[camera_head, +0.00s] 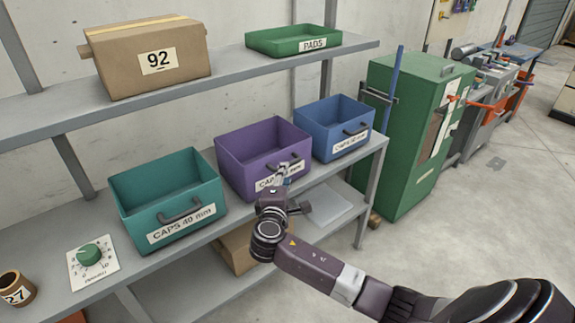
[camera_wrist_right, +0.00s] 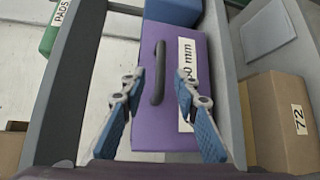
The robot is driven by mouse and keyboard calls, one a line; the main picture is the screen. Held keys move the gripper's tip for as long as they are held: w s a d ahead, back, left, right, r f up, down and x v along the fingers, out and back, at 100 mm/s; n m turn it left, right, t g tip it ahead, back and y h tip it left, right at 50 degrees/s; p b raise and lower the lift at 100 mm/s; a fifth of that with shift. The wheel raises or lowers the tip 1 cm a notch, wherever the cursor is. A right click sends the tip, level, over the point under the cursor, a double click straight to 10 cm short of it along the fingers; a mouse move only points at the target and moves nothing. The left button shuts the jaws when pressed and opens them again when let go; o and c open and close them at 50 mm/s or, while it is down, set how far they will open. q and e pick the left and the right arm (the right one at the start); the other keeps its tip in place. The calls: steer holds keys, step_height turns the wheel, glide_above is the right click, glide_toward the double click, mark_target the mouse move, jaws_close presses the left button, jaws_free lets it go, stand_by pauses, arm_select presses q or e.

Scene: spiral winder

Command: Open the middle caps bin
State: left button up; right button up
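The middle caps bin is purple (camera_head: 235,165) and stands on the shelf between a teal bin (camera_head: 150,190) and a blue bin (camera_head: 325,130). Its dark handle (camera_wrist_right: 158,72) is on the front face, above a white label that is partly hidden by my gripper in the head view. My right gripper (camera_head: 284,172) is at the front of the purple bin (camera_wrist_right: 165,112). In the right wrist view my right gripper (camera_wrist_right: 160,77) is open, with one finger on each side of the handle and gaps on both sides. My left gripper is not in view.
A dial card (camera_head: 93,262) and a brown cup (camera_head: 16,288) sit left on the same shelf. A box marked 92 (camera_head: 150,58) and a green pads tray (camera_head: 295,40) stand on the shelf above. A green cabinet (camera_head: 400,130) is at right. Floor before the shelves is clear.

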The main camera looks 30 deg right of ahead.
steer(key=x, duration=0.6)
steer(key=shift+w+d+f+p, duration=0.15)
steer(key=shift+w+d+p, duration=0.05)
steer(key=shift+p, duration=0.1)
steer(key=shift+c, duration=0.2)
jaws_close()
